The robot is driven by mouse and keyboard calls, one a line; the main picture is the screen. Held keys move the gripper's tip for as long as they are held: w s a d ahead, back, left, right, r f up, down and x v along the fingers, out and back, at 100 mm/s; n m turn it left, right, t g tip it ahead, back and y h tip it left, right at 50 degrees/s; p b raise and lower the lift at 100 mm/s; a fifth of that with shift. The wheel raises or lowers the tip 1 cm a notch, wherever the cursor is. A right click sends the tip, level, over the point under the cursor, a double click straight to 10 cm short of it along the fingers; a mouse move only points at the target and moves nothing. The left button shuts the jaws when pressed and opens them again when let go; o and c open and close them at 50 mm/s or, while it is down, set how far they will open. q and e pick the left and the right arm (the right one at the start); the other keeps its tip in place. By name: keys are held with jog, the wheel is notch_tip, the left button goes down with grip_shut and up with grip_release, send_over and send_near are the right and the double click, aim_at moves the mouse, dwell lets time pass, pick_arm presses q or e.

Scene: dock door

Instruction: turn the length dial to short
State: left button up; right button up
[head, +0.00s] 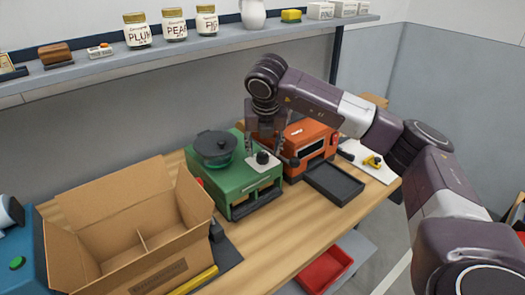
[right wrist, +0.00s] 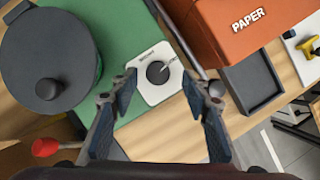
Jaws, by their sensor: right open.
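The length dial is a black round knob (right wrist: 157,73) on a white plate (right wrist: 150,93), set in the top of a green machine (head: 236,186). The knob also shows in the head view (head: 262,157). My left gripper is not in view.
A dark lidded pot (head: 214,149) sits on the green machine, left of the dial. An orange machine (head: 307,141) marked PAPER with a dark tray (head: 333,183) stands close on the right. An open cardboard box (head: 140,240) stands at the left. A shelf (head: 150,58) with jars runs behind.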

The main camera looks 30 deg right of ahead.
aim_at(262, 158)
jog(key=shift+x, duration=1)
jog(key=shift+w+a+f, duration=0.1)
jog(key=shift+w+f, duration=0.1)
jog(key=shift+f, duration=0.05)
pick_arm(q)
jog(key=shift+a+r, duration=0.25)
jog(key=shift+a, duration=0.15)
pick_arm(e)
jog(key=c, duration=1.1)
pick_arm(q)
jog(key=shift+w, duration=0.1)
